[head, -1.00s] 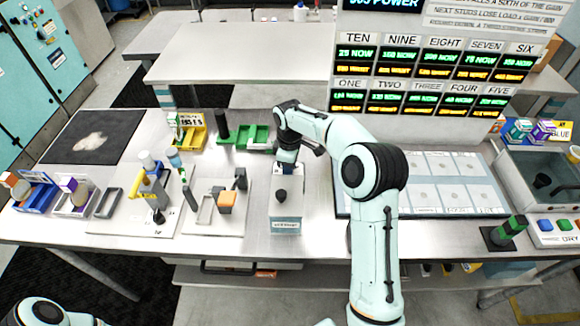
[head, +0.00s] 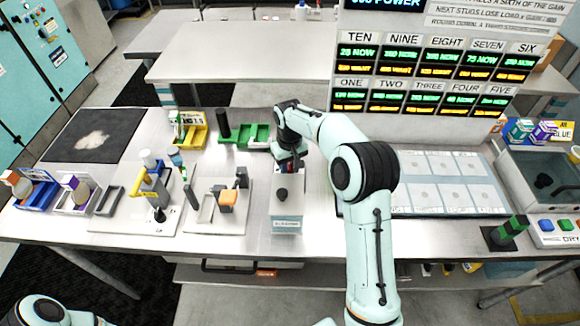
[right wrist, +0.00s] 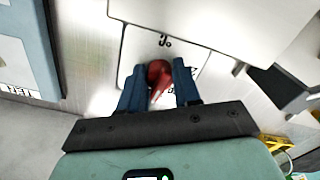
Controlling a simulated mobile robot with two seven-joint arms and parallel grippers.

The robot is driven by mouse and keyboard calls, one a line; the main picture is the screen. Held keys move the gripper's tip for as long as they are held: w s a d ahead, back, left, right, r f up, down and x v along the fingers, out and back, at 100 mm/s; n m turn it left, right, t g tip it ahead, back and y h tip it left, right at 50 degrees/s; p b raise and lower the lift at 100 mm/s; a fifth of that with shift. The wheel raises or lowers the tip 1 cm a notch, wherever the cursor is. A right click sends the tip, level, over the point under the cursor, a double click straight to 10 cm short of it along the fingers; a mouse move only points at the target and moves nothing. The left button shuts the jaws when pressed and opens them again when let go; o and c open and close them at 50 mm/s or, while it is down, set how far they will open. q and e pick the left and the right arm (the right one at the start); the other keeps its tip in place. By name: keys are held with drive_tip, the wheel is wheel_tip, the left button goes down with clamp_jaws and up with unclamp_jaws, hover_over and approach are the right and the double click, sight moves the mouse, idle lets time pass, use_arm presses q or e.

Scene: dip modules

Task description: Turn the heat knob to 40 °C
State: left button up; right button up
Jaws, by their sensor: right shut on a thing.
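The heat knob (right wrist: 160,80) is red with a pale pointer mark, set on a white plate (right wrist: 133,52) with small dark markings that I cannot read surely. My right gripper (right wrist: 158,84) has its blue fingers on either side of the knob and is shut on it. In the head view my right gripper (head: 289,168) points down behind a pale box (head: 286,212) with a black knob (head: 282,194) on top. The red knob is mostly hidden there by the gripper. My left gripper is out of view; only part of my left arm shows at bottom left.
A green tray (head: 233,138) and a yellow bin (head: 197,137) stand behind to the left. A panel of pale cards (head: 445,178) lies to the right. A display board (head: 430,70) rises behind.

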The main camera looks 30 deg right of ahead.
sight(289, 166)
drive_tip(key=shift+w+r+m, duration=0.2)
drive_tip(key=shift+w+m, duration=0.05)
drive_tip(key=shift+m, duration=0.35)
drive_tip(key=o, duration=1)
drive_tip(key=shift+d, duration=0.1)
drive_tip(key=shift+f, duration=0.1)
wheel_tip(289, 166, up, 13)
drive_tip(key=shift+r, duration=0.2)
